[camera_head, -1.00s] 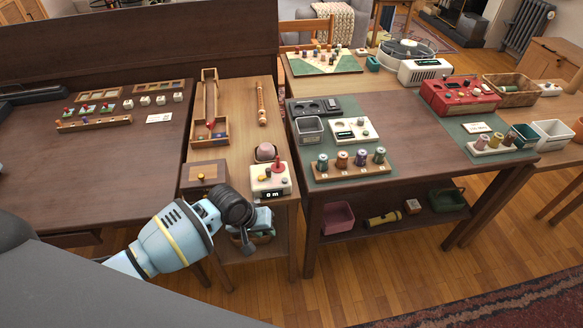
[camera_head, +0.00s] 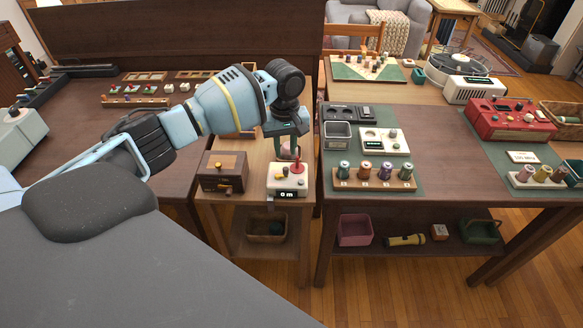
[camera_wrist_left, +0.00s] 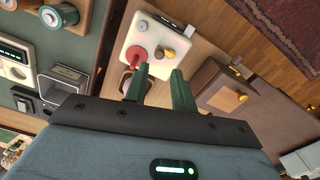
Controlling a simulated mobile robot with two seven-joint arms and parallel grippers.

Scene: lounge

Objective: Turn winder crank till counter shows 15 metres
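The winder (camera_head: 288,181) is a small cream box with a red crank on top, on the narrow light-wood table. Its front counter (camera_head: 287,194) reads 0 m. The wrist view shows the winder (camera_wrist_left: 150,38) from above, with its red crank (camera_wrist_left: 136,57) and a yellow-brown knob (camera_wrist_left: 168,54). My left gripper (camera_head: 286,150) points down just above and behind the crank in the head view. Its two green fingers are apart with nothing between them in the wrist view (camera_wrist_left: 160,76). The crank appears close to one fingertip; contact cannot be told. My right gripper is out of view.
A brown wooden box with a knob (camera_head: 223,172) stands left of the winder. A basket (camera_head: 267,231) sits on the shelf below.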

